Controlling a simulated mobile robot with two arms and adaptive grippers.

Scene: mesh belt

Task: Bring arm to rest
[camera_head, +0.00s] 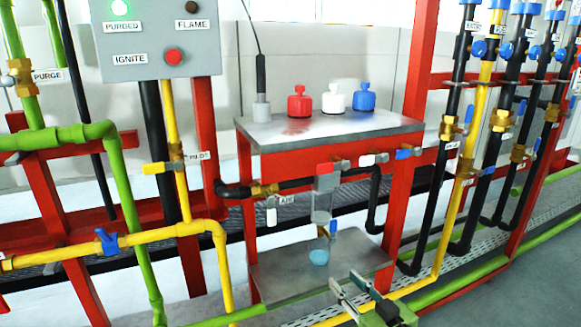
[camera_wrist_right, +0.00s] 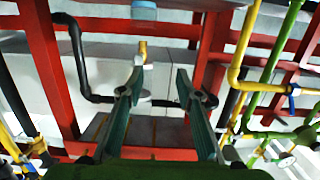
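My right gripper (camera_head: 344,279) comes in at the bottom of the head view, to the right of centre. It is in front of the grey lower shelf (camera_head: 285,272) of the red stand. In the right wrist view its two long green-grey fingers (camera_wrist_right: 158,75) are spread apart with nothing held between them. Past the fingertips, a brass fitting (camera_wrist_right: 142,50) and a pale blue-ended cylinder (camera_wrist_right: 144,10) show. My left gripper is not in view.
Red, white and blue bottles (camera_head: 334,98) stand on the upper metal shelf (camera_head: 320,133). A clear cylinder (camera_head: 321,215) hangs below it. A grey control box (camera_head: 155,38) and pipes stand left. Valved pipes (camera_head: 450,130) stand right. The yellow pipe (camera_head: 385,300) runs close to my right gripper.

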